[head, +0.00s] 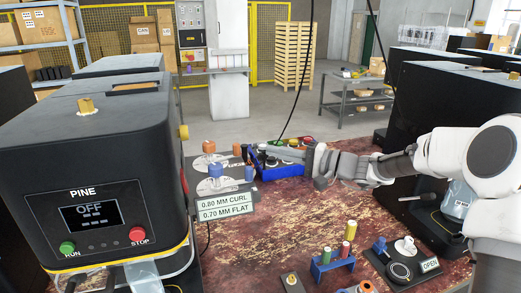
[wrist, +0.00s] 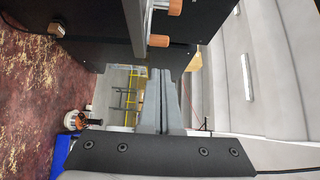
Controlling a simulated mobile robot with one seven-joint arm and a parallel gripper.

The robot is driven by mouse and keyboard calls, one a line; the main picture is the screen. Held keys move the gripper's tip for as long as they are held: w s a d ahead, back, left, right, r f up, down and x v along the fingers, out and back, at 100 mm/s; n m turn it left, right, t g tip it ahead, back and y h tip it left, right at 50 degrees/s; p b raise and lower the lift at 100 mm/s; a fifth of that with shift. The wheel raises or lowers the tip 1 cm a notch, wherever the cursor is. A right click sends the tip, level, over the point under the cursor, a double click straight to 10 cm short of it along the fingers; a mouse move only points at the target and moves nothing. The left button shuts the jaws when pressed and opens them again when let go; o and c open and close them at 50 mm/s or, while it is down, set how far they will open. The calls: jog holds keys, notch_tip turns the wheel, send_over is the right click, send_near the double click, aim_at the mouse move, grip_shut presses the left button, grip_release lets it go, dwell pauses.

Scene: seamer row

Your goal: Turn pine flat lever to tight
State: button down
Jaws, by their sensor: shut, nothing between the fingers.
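The machine labelled PINE (head: 85,192) fills the left of the head view; its screen (head: 91,215) reads OFF. Beside it stand two grey plates with knobs, one orange (head: 209,147) and one blue (head: 216,170). A sign (head: 227,206) below them reads 0.80 MM CURL, 0.70 MM FLAT. I cannot tell which part is the flat lever or how it is set. My gripper (head: 322,168) is shut and empty, right of the plates by the blue tray. In the wrist view, its fingers (wrist: 163,75) are together, with an orange-brown knob (wrist: 158,41) beyond them.
The blue tray (head: 262,173) holds small parts. A blue rack (head: 331,266) with coloured cylinders and a dark board marked OPEN (head: 429,265) lie at the front right. Dark machines (head: 445,95) stand at the right. The red worn tabletop (head: 270,215) is clear in the middle.

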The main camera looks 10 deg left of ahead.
jog(key=w+a+m+t+h+b, duration=0.1)
jog(key=a+m+t+b, duration=0.1)
jog(key=a+b, duration=0.4)
jog(key=shift+w+a+m+t+h, duration=0.3)
jog(key=shift+a+t, duration=0.6)
jog(key=shift+a, duration=0.15)
dwell(0.5)
